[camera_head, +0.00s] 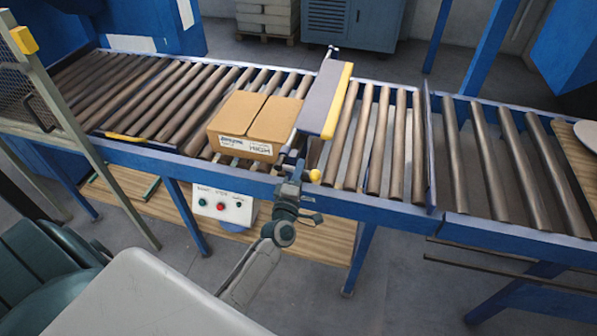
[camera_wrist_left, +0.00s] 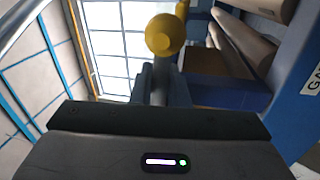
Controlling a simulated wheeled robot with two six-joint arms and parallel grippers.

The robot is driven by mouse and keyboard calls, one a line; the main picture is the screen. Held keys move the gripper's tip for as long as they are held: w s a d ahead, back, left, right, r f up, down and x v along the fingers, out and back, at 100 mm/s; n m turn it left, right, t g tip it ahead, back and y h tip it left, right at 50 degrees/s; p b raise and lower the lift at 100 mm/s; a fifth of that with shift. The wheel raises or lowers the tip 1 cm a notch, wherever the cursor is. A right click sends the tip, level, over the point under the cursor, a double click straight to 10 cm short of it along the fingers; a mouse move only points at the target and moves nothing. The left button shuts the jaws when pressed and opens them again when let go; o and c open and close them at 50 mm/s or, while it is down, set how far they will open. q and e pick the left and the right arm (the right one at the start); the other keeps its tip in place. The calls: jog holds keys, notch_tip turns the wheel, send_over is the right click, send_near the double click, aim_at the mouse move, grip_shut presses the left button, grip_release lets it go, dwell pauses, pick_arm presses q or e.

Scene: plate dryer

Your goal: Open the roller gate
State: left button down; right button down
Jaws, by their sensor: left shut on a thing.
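The roller gate (camera_head: 325,98) is a grey panel with a yellow edge lying across the conveyor. A lever with a round yellow knob (camera_head: 315,176) is at its near end; the knob also shows large in the left wrist view (camera_wrist_left: 165,35). My left gripper (camera_head: 292,172) is at the conveyor's near edge, just left of the knob. In the left wrist view its fingers (camera_wrist_left: 160,80) are closed around the lever's rod, below the knob. The fingers hide part of the rod. My right gripper is not in view.
A cardboard box (camera_head: 255,125) sits on the rollers just left of the gate. A control panel with buttons (camera_head: 222,205) hangs under the near blue rail. The rollers right of the gate (camera_head: 380,140) are clear. A wire-mesh guard (camera_head: 25,95) stands at the left.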

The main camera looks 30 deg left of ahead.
pick_arm(q)
jog(key=shift+r+n, duration=0.2)
jog(key=shift+n, duration=0.3)
jog(key=c, duration=1.5)
grip_release()
jog(key=shift+o, duration=0.2)
jog(key=shift+s+f, duration=0.15)
jog(key=shift+s, duration=0.15)
jog(key=b+v, duration=0.3)
jog(key=v, duration=0.7)
jog(key=shift+b, duration=0.35)
jog(key=shift+d, duration=0.15)
